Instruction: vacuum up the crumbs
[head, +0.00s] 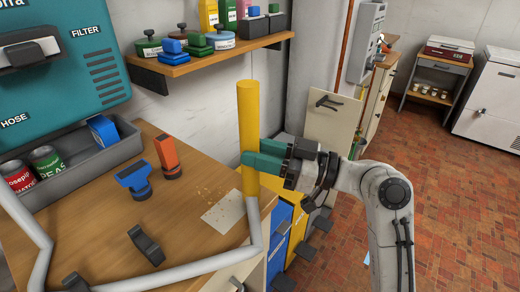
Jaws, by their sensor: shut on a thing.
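My gripper (262,163) has teal fingers and is shut on the yellow wand (249,115), which stands upright near the counter's right edge. The pale grey hose (190,268) joins the wand's lower end and runs left across the counter. Small tan crumbs (207,192) lie on the wooden counter, left of the wand, by a pale sheet (222,214). The wand's top end is bare. A blue nozzle (134,180) and an orange nozzle (167,155) rest on the counter. The teal vacuum (90,60), marked FILTER and HOSE, is at upper left.
A dark grey piece (146,246) lies on the counter near the hose. A grey bin (75,150) holds cans and a blue item. A wall shelf (205,62) with several containers is above. Open brick-coloured floor (440,200) lies to the right.

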